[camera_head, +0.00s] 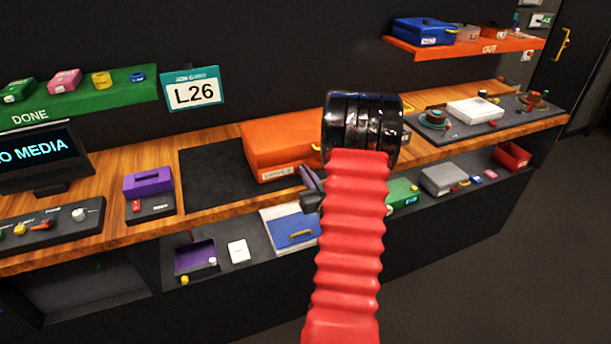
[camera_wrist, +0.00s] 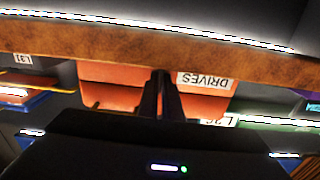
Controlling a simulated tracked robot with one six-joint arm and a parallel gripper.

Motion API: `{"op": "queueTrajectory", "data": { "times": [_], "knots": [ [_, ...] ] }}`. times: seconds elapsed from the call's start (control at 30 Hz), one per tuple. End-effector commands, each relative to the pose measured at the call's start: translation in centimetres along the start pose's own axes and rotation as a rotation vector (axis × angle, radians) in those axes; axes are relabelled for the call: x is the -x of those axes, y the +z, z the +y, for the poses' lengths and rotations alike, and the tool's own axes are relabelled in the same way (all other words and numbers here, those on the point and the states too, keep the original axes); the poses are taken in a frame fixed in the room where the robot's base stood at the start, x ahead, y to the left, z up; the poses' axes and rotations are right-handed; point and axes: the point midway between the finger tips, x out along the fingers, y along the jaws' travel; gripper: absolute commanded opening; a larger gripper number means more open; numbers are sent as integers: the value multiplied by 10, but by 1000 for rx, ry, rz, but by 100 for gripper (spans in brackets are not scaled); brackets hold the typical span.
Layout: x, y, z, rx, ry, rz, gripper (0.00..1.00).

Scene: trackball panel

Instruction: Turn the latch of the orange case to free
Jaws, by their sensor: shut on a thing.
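The orange case (camera_head: 285,138) sits closed at the back of the counter, on the dark mat. Its front, with an upside-down DRIVES label, fills the middle of the wrist view (camera_wrist: 112,76). My gripper (camera_wrist: 160,78) has its two dark fingers close together against the case front, to the left of the label in that view. It is shut on the latch, which the fingers hide, so I cannot tell which way the latch is turned. In the head view my gripper (camera_head: 311,182) shows at the case's lower right front, partly behind my red arm.
The dark mat (camera_head: 215,190) is bare left of the case. A purple box (camera_head: 148,183) stands further left. A lower shelf holds a blue binder (camera_head: 300,236) and a purple tray (camera_head: 195,257). A white box (camera_head: 478,110) sits to the right.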

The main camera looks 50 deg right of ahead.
Motion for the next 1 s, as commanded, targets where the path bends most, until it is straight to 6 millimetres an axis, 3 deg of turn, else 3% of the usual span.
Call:
{"op": "queueTrajectory", "data": {
  "times": [0.13, 0.57, 1.0],
  "knots": [
    [2, 5, -3, -4, -4, -13, 13],
    [11, 2, -1, 0, -1, -4, 13],
    [81, 2, -1, -3, 0, -7, 13]
  ]
}}
